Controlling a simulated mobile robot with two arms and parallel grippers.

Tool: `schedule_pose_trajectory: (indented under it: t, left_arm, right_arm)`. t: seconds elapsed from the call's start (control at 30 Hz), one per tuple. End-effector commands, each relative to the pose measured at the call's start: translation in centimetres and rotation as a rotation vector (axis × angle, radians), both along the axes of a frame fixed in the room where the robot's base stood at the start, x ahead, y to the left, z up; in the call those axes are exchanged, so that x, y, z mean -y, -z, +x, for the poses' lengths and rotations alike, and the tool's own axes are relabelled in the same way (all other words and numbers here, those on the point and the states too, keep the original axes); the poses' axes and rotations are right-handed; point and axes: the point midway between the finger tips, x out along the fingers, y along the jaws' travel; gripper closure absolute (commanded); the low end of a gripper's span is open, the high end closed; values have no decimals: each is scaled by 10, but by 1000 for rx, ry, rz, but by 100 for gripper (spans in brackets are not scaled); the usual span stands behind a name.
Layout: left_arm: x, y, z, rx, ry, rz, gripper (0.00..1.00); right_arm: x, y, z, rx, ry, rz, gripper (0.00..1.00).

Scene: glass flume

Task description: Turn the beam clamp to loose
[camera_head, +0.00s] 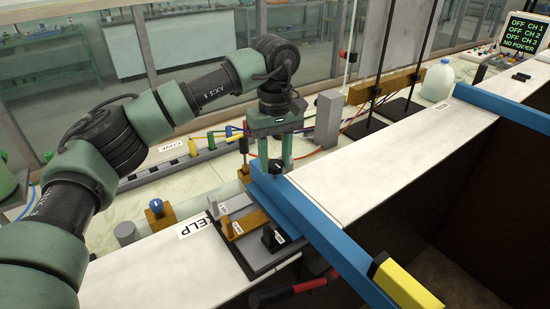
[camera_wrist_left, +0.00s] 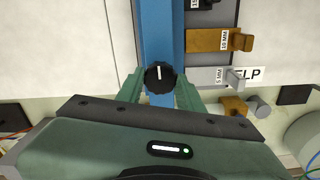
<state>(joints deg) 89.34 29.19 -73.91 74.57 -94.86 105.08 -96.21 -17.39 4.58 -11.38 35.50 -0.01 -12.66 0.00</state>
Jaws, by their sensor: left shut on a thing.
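The blue beam (camera_head: 318,221) lies across the white wall top of the flume. A black round knob (camera_head: 276,167) with a white pointer line, which looks like the beam clamp, sits on the beam's far end. The knob also shows in the left wrist view (camera_wrist_left: 159,77), its white line pointing nearly straight up in the picture. My left gripper (camera_head: 274,160) reaches down over that end. Its green fingers (camera_wrist_left: 160,90) stand on either side of the knob and are shut on it. My right gripper is not in view.
Labelled brown and grey gauge blocks (camera_head: 245,222) sit in a dark tray beside the beam. A blue-topped brown block (camera_head: 156,210) and a grey cylinder (camera_head: 125,234) stand to the left. A white jug (camera_head: 438,80) and a monitor (camera_head: 505,40) reading "NO POWER" stand at the back right.

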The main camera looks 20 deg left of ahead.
Motion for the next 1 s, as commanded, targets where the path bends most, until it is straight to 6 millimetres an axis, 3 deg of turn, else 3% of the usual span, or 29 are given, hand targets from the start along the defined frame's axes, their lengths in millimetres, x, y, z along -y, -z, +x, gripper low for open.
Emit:
schedule_pose_trajectory:
  t: [0.27, 1.0]
  left_arm:
    - [0, 0, 0, 1, -165, -1, 100]
    - [0, -1, 0, 5, -862, -3, 100]
  right_arm:
    - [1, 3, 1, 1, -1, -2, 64]
    - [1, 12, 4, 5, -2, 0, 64]
